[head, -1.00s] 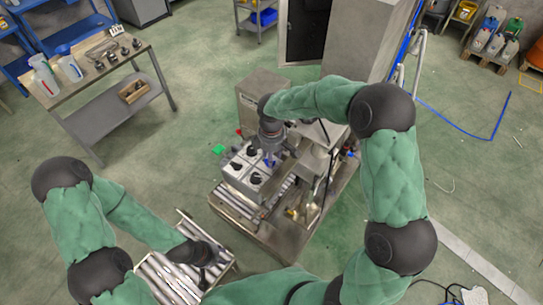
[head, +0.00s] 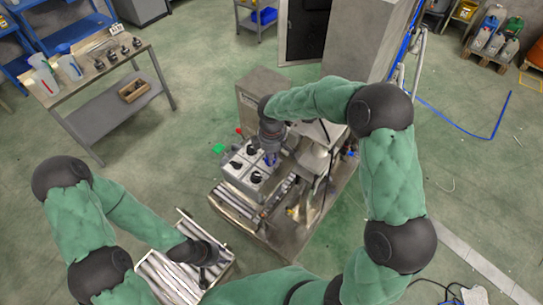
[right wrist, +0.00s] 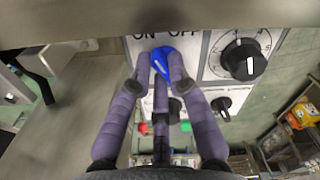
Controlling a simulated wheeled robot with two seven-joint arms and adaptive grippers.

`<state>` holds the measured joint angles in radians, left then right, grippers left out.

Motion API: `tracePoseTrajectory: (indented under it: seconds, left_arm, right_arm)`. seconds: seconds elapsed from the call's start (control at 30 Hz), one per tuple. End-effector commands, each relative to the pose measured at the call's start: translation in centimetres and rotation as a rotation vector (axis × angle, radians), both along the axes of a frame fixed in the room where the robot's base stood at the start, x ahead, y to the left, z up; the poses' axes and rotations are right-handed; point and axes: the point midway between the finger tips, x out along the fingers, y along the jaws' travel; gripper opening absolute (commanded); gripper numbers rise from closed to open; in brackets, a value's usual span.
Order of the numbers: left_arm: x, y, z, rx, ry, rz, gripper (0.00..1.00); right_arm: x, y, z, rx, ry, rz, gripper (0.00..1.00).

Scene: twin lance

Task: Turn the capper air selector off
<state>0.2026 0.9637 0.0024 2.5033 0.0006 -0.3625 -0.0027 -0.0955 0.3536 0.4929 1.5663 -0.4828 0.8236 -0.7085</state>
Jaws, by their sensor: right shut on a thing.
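The capper air selector is a blue knob (right wrist: 163,62) on a pale panel with ON and OFF printed above it, ON to the left and OFF to the right. My right gripper (right wrist: 160,72) is shut on it, with its purple-grey fingers around the knob. Its exact pointing direction is hard to tell behind the fingers. In the head view the right gripper (head: 271,157) reaches down at the right side of the control box (head: 240,175). My left gripper (head: 207,254) hangs low over the roller conveyor at the front; its fingers are too small to read.
A black dial (right wrist: 244,59) with a scale sits right of the selector, with more black knobs below. In the head view, a roller conveyor (head: 165,280) lies in front, and a grey cabinet (head: 262,90) stands behind. A table (head: 95,75) with bottles is at the left.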

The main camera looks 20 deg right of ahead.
Motion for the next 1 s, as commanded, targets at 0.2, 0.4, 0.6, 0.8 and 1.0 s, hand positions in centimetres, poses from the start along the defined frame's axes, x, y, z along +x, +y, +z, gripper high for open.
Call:
tracePoseTrajectory:
  seconds: [0.2, 0.4, 0.6, 0.8, 1.0]
  left_arm:
    - [0.0, 0.0, -1.1, 0.000, 0.000, 0.000, 0.40]
    - [0.0, 0.0, -2.4, 0.000, 0.000, 0.000, 0.40]
    - [0.0, 0.0, -3.6, 0.000, 0.000, 0.000, 0.40]
    - [0.0, 0.0, -4.6, 0.000, 0.000, 0.000, 0.40]
    - [0.0, 0.0, -5.4, 0.000, 0.000, 0.000, 0.40]
  right_arm:
    - [-0.1, 0.0, -0.3, -0.002, 0.001, -0.111, 0.00]
    - [-0.2, 0.0, -0.4, -0.002, 0.001, -0.282, 0.00]
    - [-0.3, 0.0, -0.4, -0.001, 0.001, -0.474, 0.00]
    - [-0.4, 0.0, -0.3, -0.001, 0.001, -0.658, 0.00]
    - [-0.5, 0.0, -0.3, -0.001, 0.001, -0.816, 0.00]
